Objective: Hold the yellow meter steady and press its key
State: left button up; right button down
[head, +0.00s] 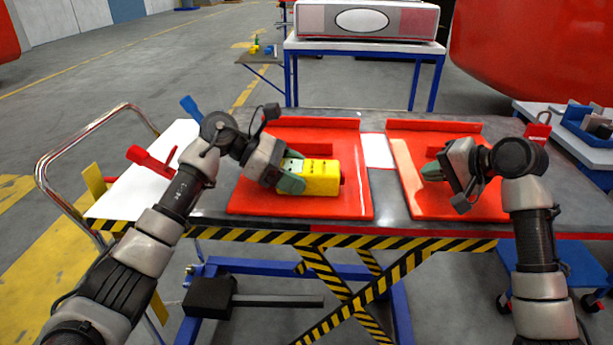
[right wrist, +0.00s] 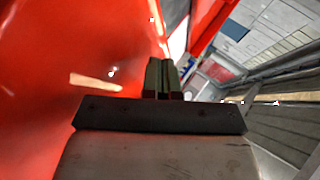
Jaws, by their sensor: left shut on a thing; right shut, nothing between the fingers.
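The yellow meter (head: 323,178) lies on the left red tray (head: 345,208) on the lift table. My left gripper (head: 292,172) is shut on the meter's left end, its greenish fingers at the meter's side. A dark reddish part shows at the meter's right end; I cannot tell whether it is the key. My right gripper (head: 432,170) is shut and empty over the right red tray (head: 420,205), apart from the meter. In the right wrist view its closed fingers (right wrist: 161,78) point forward, and the meter is not visible there.
The lift table has a striped front edge (head: 350,240). A white sheet (head: 377,151) lies between the trays. A chrome handle (head: 60,150) stands at the left. A blue-framed bench (head: 360,48) with a grey and red box stands behind. A blue bin (head: 585,125) is at the right.

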aim_at(364, 189)
pick_arm(q)
jog(key=shift+f, duration=0.15)
pick_arm(e)
jog(key=shift+n+g+y, duration=0.5)
jog(key=shift+g+y, duration=0.3)
jog(key=a, duration=0.1)
jog(key=s+a, duration=0.1)
jog(key=a, duration=0.1)
jog(key=s+a, duration=0.1)
jog(key=a, duration=0.1)
jog(key=shift+a+f, duration=0.15)
jog(key=shift+a, duration=4.25)
jog(key=shift+a, duration=0.6)
jog(key=shift+d, duration=0.6)
jog(key=shift+d, duration=3)
